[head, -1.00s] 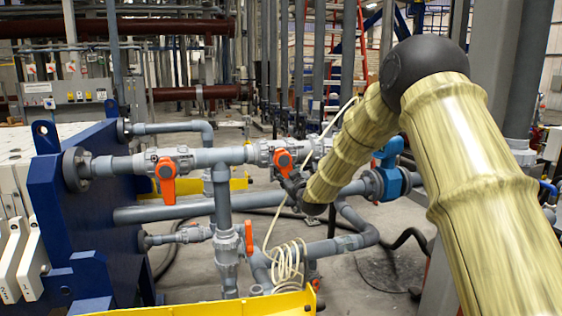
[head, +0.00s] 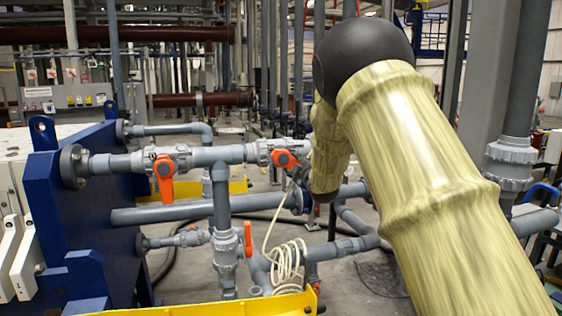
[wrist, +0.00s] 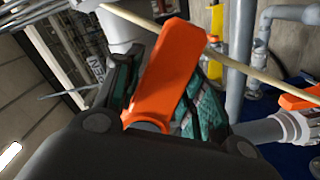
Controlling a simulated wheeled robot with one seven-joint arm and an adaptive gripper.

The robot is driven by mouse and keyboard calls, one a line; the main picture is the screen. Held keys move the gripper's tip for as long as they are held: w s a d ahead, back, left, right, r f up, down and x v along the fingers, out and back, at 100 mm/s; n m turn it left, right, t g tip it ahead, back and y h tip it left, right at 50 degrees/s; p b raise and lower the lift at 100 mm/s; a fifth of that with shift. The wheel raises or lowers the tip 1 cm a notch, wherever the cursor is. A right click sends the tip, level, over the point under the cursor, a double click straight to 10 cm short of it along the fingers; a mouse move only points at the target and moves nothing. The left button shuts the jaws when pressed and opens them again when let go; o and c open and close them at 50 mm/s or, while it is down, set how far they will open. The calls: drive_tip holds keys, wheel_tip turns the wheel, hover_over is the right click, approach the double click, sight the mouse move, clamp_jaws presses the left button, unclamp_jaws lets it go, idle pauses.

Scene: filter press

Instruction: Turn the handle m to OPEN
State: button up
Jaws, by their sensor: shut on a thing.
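An orange valve handle (wrist: 168,70) lies between the teal-padded fingers of my gripper (wrist: 165,85) in the wrist view, and the gripper is shut on it. In the head view this appears to be the middle orange handle (head: 284,158), on the upper grey pipe. My gripper (head: 299,174) is small there, just right of and below the handle hub, and my arm hides part of it. I cannot read any letter on the handle, so I cannot tell if it is m. No OPEN mark is legible.
Another orange handle (head: 164,176) hangs down on the same pipe at left, and one more (head: 248,238) is on the vertical pipe. A coiled cream hose (head: 287,262) hangs below my gripper. The blue press frame (head: 85,215) stands at left. A yellow beam (head: 255,303) crosses in front.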

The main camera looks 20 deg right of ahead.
sight(294, 151)
drive_tip(key=r+n+b, duration=0.1)
drive_tip(key=n, duration=0.1)
drive_tip(key=r+n+b, duration=0.1)
drive_tip(key=shift+d+r+n, duration=0.2)
drive_tip(key=shift+d+n, duration=0.2)
drive_tip(key=shift+r+n+b, duration=0.65)
drive_tip(key=shift+n+b, duration=0.45)
drive_tip(key=shift+n, duration=0.1)
drive_tip(key=shift+d+r+n, duration=0.1)
drive_tip(key=shift+r+n, duration=0.25)
drive_tip(key=shift+n, duration=0.05)
drive_tip(key=o, duration=1.2)
drive_tip(key=shift+w, duration=0.1)
drive_tip(key=shift+c, duration=0.2)
drive_tip(key=shift+f, duration=0.15)
drive_tip(key=shift+f, duration=0.2)
drive_tip(key=shift+s+b, duration=0.4)
drive_tip(key=shift+s, duration=0.05)
drive_tip(key=s+b, duration=0.2)
drive_tip(key=s, duration=0.4)
drive_tip(key=shift+s, duration=0.15)
